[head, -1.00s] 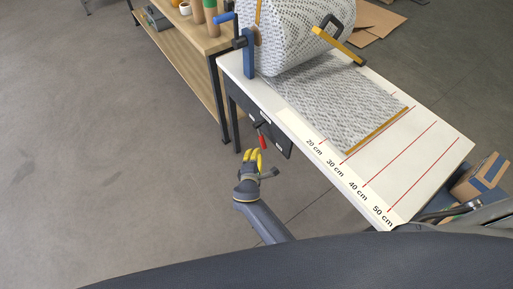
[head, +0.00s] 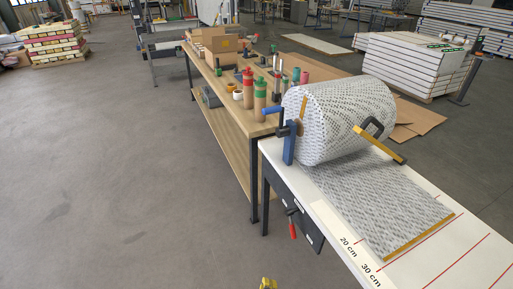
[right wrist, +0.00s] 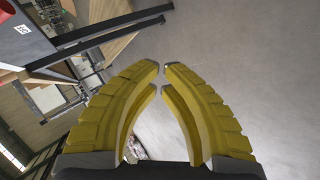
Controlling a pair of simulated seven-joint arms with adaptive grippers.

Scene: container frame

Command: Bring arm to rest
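My right gripper (right wrist: 162,70) has yellow ribbed fingers. In the right wrist view their tips all but meet, with nothing held between them. In the head view only a small yellow bit of a gripper (head: 268,284), which seems to be the right one, shows at the bottom edge. It is low, in front of the white table (head: 328,228) and apart from it. The rest of that arm is out of the frame. My left gripper is not in view.
A patterned roll (head: 345,118) lies on the white table, its sheet (head: 385,205) drawn out to a yellow-edged end. A red-handled clamp (head: 292,226) hangs at the table's side. A wooden workbench (head: 228,118) stands behind. The floor at left (head: 110,190) is clear.

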